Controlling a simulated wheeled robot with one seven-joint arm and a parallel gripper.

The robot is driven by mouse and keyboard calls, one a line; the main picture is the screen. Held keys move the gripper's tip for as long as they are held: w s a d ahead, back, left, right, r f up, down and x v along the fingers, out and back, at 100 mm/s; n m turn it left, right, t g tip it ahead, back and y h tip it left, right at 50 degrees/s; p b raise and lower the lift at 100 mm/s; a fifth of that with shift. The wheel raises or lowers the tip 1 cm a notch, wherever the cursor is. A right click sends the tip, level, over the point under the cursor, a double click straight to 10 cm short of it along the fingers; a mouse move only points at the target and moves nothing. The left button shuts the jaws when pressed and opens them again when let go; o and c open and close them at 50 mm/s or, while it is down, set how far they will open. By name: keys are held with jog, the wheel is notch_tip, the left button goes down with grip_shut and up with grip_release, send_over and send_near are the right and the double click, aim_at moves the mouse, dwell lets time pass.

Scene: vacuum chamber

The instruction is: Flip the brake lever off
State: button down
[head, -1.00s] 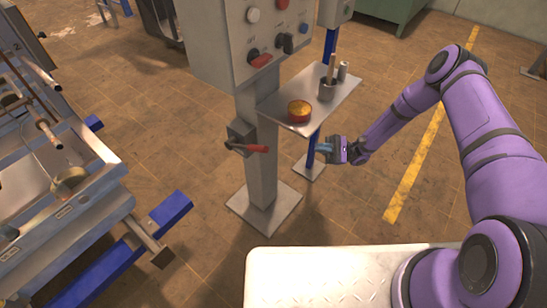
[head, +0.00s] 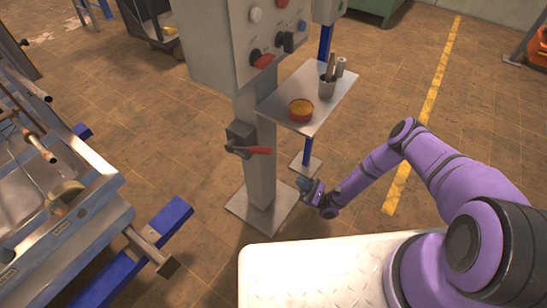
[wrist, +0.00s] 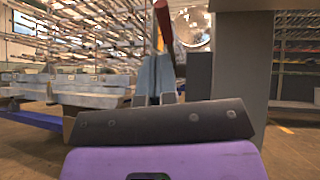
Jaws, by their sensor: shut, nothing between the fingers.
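The brake lever (head: 258,150) has a red handle. It sticks out roughly level, to the right, from a grey bracket (head: 240,135) on the control post. My gripper (head: 303,183) is low, to the right of and below the lever's tip in the head view, and apart from it. In the wrist view, the grey-blue fingers (wrist: 155,78) are together and empty. The red lever handle (wrist: 164,25) shows above and beyond the fingertips, its lower end close to them in the picture. I cannot tell the exact gap between them.
The grey post (head: 262,180) rises from a square base plate. A metal frame with blue legs (head: 165,222) stands left. The floor between is clear.

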jog(key=shift+a, duration=0.1)
dwell(0.3)
jog(key=x, duration=1.4)
jog(key=shift+t, duration=0.3)
jog(key=shift+r, duration=0.1)
jog(key=r+h, duration=0.1)
jog(key=r+m+h, duration=0.1)
jog(key=w+r+h, duration=0.1)
jog(key=shift+a+r+m, duration=0.1)
jog(key=shift+a+m, duration=0.2)
jog(key=shift+a, duration=0.1)
jog(key=a+r, duration=0.1)
jog(key=w+a+r, duration=0.1)
jog(key=r, duration=0.1)
jog(key=w+a+r, duration=0.1)
jog(key=shift+r, duration=0.3)
jog(key=shift+d, duration=0.1)
